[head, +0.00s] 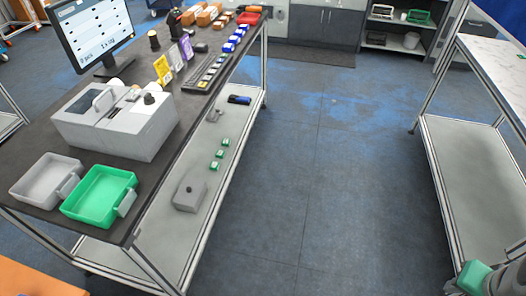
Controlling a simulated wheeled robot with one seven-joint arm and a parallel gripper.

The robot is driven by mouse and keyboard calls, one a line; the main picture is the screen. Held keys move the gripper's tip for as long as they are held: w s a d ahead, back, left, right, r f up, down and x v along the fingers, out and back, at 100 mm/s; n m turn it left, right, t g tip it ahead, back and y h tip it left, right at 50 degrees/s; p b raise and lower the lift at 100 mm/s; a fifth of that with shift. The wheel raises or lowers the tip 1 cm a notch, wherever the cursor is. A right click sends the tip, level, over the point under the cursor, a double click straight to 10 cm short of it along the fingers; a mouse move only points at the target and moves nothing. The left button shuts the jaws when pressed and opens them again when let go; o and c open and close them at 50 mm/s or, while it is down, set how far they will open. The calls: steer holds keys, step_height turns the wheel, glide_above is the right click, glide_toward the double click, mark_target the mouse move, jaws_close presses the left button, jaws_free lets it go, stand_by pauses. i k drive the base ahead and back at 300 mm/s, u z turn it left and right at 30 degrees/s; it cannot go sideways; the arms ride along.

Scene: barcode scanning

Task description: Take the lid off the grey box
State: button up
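A large grey box (118,130) stands on the dark tabletop at the left. Its top has a dark panel with a pale loop handle (103,100) on the left half, and small pale and dark items (151,92) on the right half. I cannot tell where its lid's edges run. A smaller grey box (188,193), with a small dark spot on top, sits on the lower shelf. A grey and pale-green part, which looks like my arm, shows at the bottom right corner. My gripper's fingers are not visible.
An open grey tray (22,188) and an open green tray (131,187) sit at the table's near end. A monitor (92,35) stands behind the large box. Small green boxes (220,154) lie on the lower shelf. The floor (320,170) between the tables is clear.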

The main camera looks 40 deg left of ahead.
mark_target(188, 193)
steer(key=u, duration=0.1)
steer(key=i, duration=1.3)
steer(key=u, duration=0.65)
steer(key=i, duration=1.55)
steer(key=u, duration=1.95)
steer(key=i, duration=0.9)
steer(key=u, duration=0.8)
